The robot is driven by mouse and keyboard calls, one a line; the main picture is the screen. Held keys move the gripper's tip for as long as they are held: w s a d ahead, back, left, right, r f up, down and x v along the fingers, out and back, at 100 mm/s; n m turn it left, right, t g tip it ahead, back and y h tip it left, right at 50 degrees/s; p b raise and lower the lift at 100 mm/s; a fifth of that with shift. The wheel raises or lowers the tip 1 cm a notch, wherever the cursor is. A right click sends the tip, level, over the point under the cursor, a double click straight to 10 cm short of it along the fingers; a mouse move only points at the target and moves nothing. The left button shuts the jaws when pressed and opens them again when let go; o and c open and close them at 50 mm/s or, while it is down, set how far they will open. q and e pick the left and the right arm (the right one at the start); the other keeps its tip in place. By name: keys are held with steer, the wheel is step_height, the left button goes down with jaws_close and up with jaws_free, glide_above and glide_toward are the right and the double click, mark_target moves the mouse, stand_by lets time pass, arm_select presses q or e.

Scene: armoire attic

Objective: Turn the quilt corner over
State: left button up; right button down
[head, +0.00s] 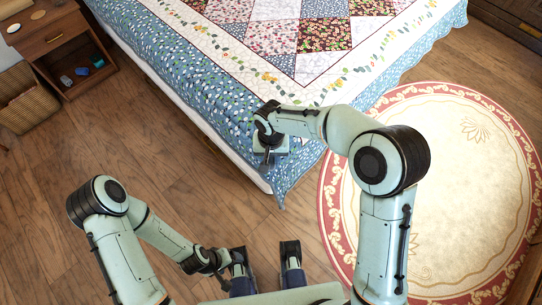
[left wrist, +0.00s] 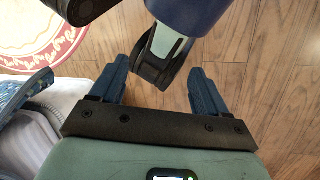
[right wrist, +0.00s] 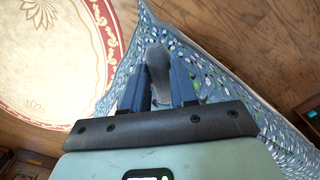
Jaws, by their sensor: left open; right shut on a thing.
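The patchwork quilt (head: 222,65) has a blue floral border and covers the bed, with its near corner (head: 284,187) hanging over the bed's edge. My right gripper (head: 268,156) is at that corner, pointing down. In the right wrist view its fingers (right wrist: 161,78) are shut on a bunched, greyish fold of the quilt (right wrist: 157,62); the fingertips' exact grip is partly hidden. My left gripper (head: 222,262) is low at the bottom of the head view, away from the quilt. In the left wrist view its fingers (left wrist: 160,72) are apart with no quilt between them.
A round cream rug (head: 455,190) with a red border lies right of the bed. A wooden nightstand (head: 50,38) with small items on its open shelf and a woven basket (head: 25,98) stand at the left. Wooden floor (head: 135,130) is clear left of the bed.

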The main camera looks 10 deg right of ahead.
steer(key=shift+g, duration=0.8)
steer(key=r+p, duration=0.6)
steer(key=p, duration=0.1)
steer(key=shift+w+r, duration=0.1)
steer(key=shift+w, duration=0.3)
arm_select(q)
step_height(320, 180, up, 8)
steer(key=s+p, duration=0.1)
steer(key=p, duration=0.1)
arm_select(e)
steer(key=shift+w+d+r+g, duration=0.1)
steer(key=shift+w+r+g, duration=0.05)
steer(key=shift+r, duration=0.4)
steer(key=shift+w+r+g, duration=0.1)
steer(key=shift+r+g, duration=0.05)
steer(key=shift+r, duration=0.35)
arm_select(q)
steer(key=w+r+p, duration=0.9)
steer(key=r, duration=0.3)
steer(key=shift+p, duration=0.4)
arm_select(e)
steer(key=w+d+r+g+y, duration=0.1)
steer(key=w+r+g, duration=0.4)
steer(key=r, duration=0.7)
steer(key=shift+w+r, duration=0.25)
steer(key=shift+w, duration=0.5)
arm_select(q)
steer(key=shift+r, duration=0.1)
